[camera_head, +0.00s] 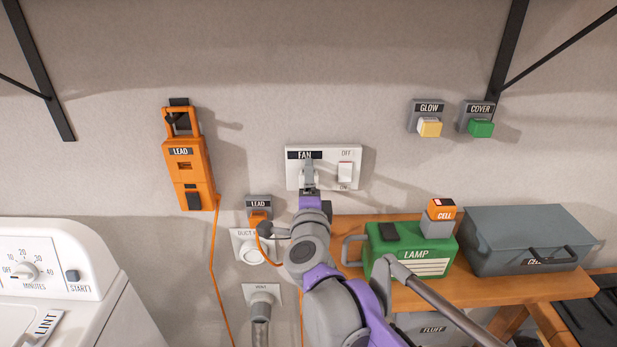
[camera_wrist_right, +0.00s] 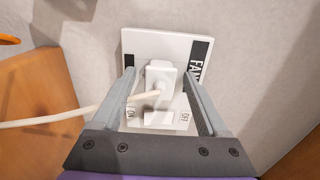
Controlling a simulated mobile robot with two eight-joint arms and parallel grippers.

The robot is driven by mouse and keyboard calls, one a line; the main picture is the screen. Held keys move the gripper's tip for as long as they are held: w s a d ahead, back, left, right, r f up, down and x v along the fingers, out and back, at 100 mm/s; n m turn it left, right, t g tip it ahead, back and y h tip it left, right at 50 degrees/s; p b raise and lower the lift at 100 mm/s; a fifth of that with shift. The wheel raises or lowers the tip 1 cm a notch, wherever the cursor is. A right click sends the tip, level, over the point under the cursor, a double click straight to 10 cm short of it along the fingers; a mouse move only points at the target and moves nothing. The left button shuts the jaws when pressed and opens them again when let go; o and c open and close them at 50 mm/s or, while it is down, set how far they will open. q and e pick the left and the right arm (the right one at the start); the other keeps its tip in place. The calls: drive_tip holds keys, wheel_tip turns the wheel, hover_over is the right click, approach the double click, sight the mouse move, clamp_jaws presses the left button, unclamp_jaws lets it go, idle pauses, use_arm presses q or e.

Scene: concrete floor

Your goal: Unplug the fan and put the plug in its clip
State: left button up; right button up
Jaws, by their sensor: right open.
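The white FAN socket plate (camera_head: 322,153) is on the wall at mid-picture, with a rocker switch (camera_head: 345,173) on its right side. A white plug (camera_wrist_right: 160,75) sits in the socket, with a pale cord (camera_wrist_right: 60,116) running off to the left in the right wrist view. My right gripper (camera_head: 309,178) is at the socket; in the wrist view its two fingers (camera_wrist_right: 159,84) stand open on either side of the plug, with gaps visible. In the head view the gripper partly hides the plug. I cannot make out a clip labelled FAN. My left gripper is not in view.
An orange LEAD box (camera_head: 187,165) hangs at left; a grey LEAD clip (camera_head: 258,201) holds an orange plug below the socket. A green LAMP case (camera_head: 425,250) and a grey CELL case (camera_head: 500,225) sit on a wooden bench (camera_head: 470,290) at right. A white machine (camera_head: 100,290) stands at left.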

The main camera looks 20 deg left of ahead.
drive_tip(key=shift+s, duration=0.2)
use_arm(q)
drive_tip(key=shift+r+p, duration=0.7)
use_arm(e)
drive_tip(key=v, duration=0.8)
drive_tip(key=shift+s, duration=0.35)
drive_tip(key=shift+d, duration=0.2)
